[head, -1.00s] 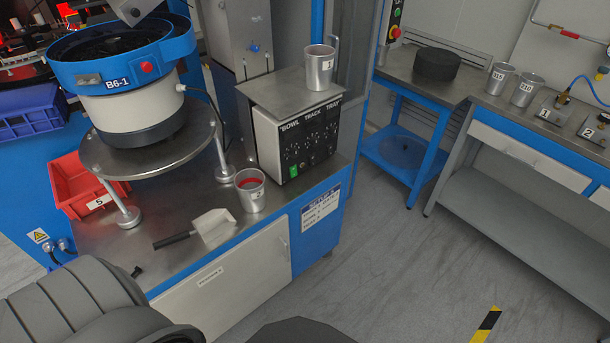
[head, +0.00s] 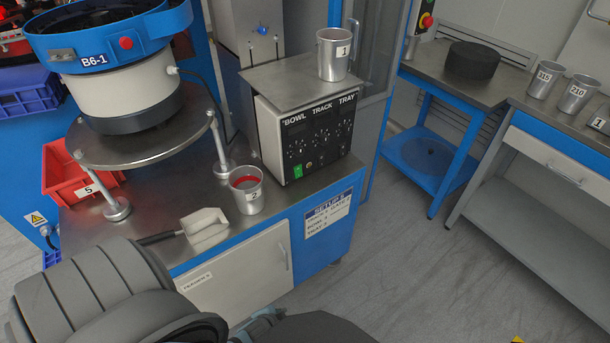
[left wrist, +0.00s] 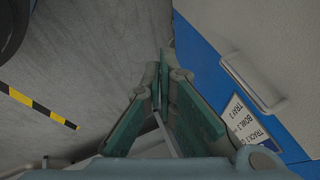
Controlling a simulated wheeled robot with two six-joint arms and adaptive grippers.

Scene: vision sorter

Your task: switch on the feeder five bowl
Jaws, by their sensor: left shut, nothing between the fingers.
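The feeder's control box (head: 270,142) stands on the bench cabinet, its dark front panel marked BOWL, TRACK and TRAY. Under each word are small knobs or sockets. A small green switch (head: 297,171) is at the panel's lower left; I cannot tell its state. The blue-rimmed bowl labelled B6-1 (head: 105,65) stands on a round metal plate left of the box. My left arm comes in at the bottom left, with only a teal bit of the gripper (head: 264,322) showing, below and apart from the box. In the left wrist view the left gripper (left wrist: 160,65) is shut and empty, beside the cabinet front. My right gripper is not in view.
Cup 1 (head: 332,58) stands on the box's top plate. A red bin (head: 65,180) is at left. Floor (head: 400,260) is clear at right.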

